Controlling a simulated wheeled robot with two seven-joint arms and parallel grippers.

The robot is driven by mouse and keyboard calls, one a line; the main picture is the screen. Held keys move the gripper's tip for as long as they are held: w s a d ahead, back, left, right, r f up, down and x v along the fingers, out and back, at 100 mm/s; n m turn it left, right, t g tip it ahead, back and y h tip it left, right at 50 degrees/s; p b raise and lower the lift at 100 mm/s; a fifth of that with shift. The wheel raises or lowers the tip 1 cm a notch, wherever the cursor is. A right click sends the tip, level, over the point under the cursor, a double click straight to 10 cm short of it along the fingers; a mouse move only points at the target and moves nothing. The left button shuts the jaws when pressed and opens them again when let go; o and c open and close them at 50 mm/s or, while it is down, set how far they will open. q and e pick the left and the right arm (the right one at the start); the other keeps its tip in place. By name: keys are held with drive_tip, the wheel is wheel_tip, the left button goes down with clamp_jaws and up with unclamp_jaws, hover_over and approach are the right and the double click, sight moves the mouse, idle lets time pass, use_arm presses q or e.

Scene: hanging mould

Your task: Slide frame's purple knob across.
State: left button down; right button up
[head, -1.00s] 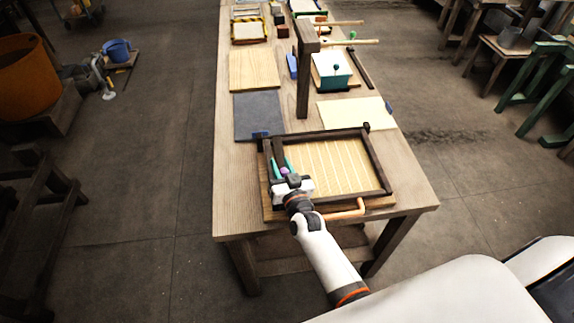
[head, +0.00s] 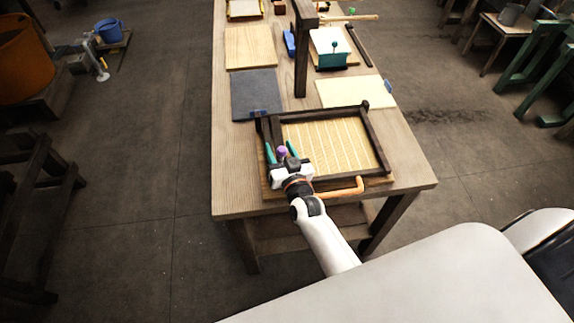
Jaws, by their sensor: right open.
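The dark wooden frame (head: 377,143) lies at the near end of the long table, around a pale striped screen (head: 330,146). The purple knob (head: 281,152) is at the frame's left side, by a dark bar (head: 275,130). My right gripper (head: 280,152) is over the frame's lower left corner, its green-tipped fingers apart, one on each side of the knob. The fingers look open; I cannot tell whether either touches the knob. My left gripper is not in view.
An orange handle (head: 345,189) sticks out at the frame's near edge. A dark post (head: 302,65) stands behind the frame. A grey mat (head: 257,93) and a cream sheet (head: 350,92) lie beyond it. The table (head: 232,185) has a bare strip at left.

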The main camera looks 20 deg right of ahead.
drive_tip(key=s+b, duration=0.1)
drive_tip(key=s, duration=0.9)
drive_tip(key=shift+a, duration=0.35)
drive_tip(key=shift+s, duration=0.1)
drive_tip(key=s+d+n+g, duration=0.2)
drive_tip(key=s+n+g, duration=0.3)
drive_tip(key=s+g, duration=1.15)
drive_tip(key=s+f, duration=0.3)
drive_tip(key=f, duration=1.1)
drive_tip(key=s+f, duration=0.2)
drive_tip(key=f, duration=1.1)
drive_tip(key=s+d+f, duration=0.3)
drive_tip(key=s+f, duration=1.2)
drive_tip(key=s, duration=0.1)
drive_tip(key=shift+y, duration=0.3)
